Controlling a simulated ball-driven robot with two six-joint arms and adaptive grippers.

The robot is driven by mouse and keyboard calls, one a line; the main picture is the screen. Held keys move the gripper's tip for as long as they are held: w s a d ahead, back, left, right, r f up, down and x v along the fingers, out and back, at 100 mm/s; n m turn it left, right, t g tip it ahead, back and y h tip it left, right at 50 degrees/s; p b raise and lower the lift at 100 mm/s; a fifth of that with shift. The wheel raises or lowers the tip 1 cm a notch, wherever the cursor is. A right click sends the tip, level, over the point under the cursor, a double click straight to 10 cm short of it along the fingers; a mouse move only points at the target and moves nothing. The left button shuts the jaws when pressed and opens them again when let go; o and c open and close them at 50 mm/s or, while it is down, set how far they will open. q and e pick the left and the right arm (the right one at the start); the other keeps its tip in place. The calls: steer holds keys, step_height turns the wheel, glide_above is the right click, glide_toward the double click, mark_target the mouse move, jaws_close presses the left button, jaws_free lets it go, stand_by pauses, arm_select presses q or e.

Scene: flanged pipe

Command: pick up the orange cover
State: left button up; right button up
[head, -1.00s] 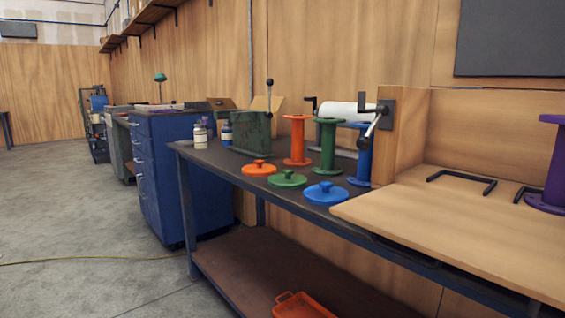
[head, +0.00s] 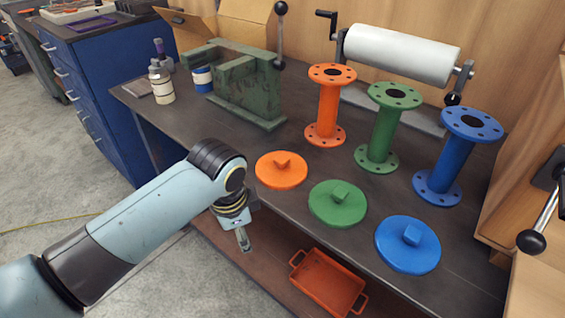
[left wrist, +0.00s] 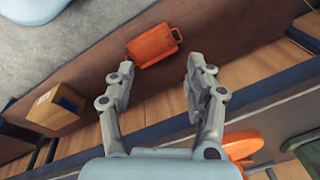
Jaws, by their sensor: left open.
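The orange cover (head: 281,169) is a round disc with a small raised grip on top, lying flat on the dark workbench near its front edge. In the left wrist view an orange rounded part (left wrist: 243,146), likely this cover, shows partly behind my gripper. My left gripper (head: 243,240) hangs just in front of the bench edge, to the lower left of the cover and apart from it. In the left wrist view its two fingers (left wrist: 158,75) are spread with nothing between them, pointing toward the lower shelf. My right gripper is not in view.
A green cover (head: 338,203) and a blue cover (head: 408,244) lie right of the orange one. Orange (head: 327,108), green (head: 382,130) and blue (head: 452,160) flanged pipes stand behind. A green vise-like block (head: 243,88) is behind left. An orange tray (head: 328,283) sits below.

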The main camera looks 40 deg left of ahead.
arm_select(q)
steer(key=w+r+m+p, duration=0.1)
steer(key=w+r+m, duration=0.1)
steer(key=w+r, duration=0.1)
steer(key=w+a+r+m+p, duration=0.1)
steer(key=w+r+m, duration=0.1)
steer(key=r, duration=0.3)
steer(key=w+r+m+p, duration=0.1)
steer(key=w+r+m, duration=0.1)
steer(key=w+r, duration=0.2)
steer(key=shift+w+a+r+m+g, duration=0.2)
steer(key=shift+w+m+g, duration=0.1)
steer(key=shift+g, duration=0.1)
steer(key=w+r+m+g+p, duration=0.1)
steer(key=w+r+m, duration=0.4)
steer(key=w+r, duration=0.1)
glide_above(278, 157)
steer(key=shift+h, duration=0.4)
step_height(278, 157, down, 5)
steer(key=shift+d+r, duration=0.1)
steer(key=shift+r, duration=0.05)
step_height(278, 157, down, 6)
steer(key=shift+f, duration=0.1)
steer(key=c, duration=1.1)
